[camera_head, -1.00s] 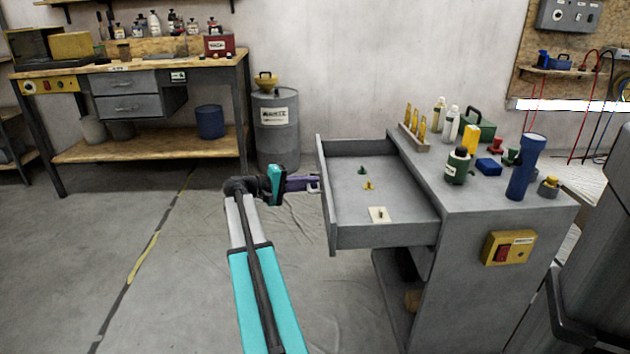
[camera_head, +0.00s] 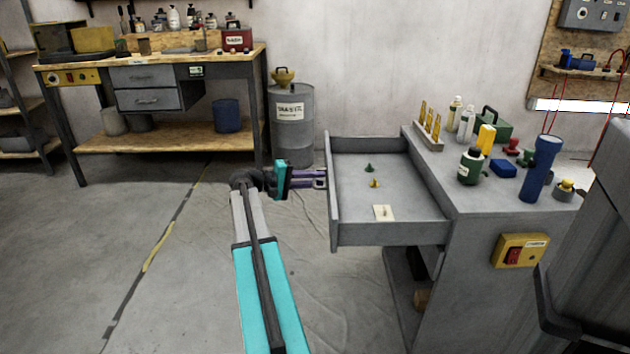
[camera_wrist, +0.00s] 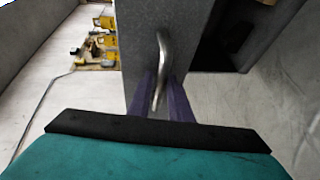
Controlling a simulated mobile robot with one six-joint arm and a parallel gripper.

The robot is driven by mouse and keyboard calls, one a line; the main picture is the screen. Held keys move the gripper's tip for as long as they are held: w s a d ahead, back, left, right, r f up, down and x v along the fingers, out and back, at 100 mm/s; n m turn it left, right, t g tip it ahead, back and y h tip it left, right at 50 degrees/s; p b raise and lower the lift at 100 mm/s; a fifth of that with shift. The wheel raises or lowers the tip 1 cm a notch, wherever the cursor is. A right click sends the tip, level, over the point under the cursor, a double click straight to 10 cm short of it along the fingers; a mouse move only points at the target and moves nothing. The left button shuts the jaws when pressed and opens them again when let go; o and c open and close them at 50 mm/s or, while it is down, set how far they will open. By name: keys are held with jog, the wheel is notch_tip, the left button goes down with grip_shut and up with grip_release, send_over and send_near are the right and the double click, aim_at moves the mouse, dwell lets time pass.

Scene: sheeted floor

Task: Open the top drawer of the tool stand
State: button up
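The grey tool stand (camera_head: 470,222) stands at the right in the head view. Its top drawer (camera_head: 410,205) is pulled far out to the left, and its inside shows from above. The drawer's silver handle (camera_wrist: 162,62) shows upright in the wrist view on the grey drawer front (camera_wrist: 137,45). My gripper (camera_head: 318,180) is at the drawer front. Its purple fingers (camera_wrist: 163,95) are apart, one on each side of the handle. I cannot tell whether either finger touches it.
The drawer holds a green piece (camera_head: 369,168), a yellow piece (camera_head: 375,183) and a pale square plate (camera_head: 382,213). Bottles and a blue flashlight (camera_head: 541,168) stand on top of the stand. A grey barrel (camera_head: 291,135) and workbench (camera_head: 160,60) are behind. Floor at left is free.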

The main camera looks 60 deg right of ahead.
jog(key=shift+w, duration=0.1)
jog(key=p+v, duration=0.3)
jog(key=v, duration=1)
jog(key=shift+a, duration=0.3)
jog(key=shift+w, duration=0.1)
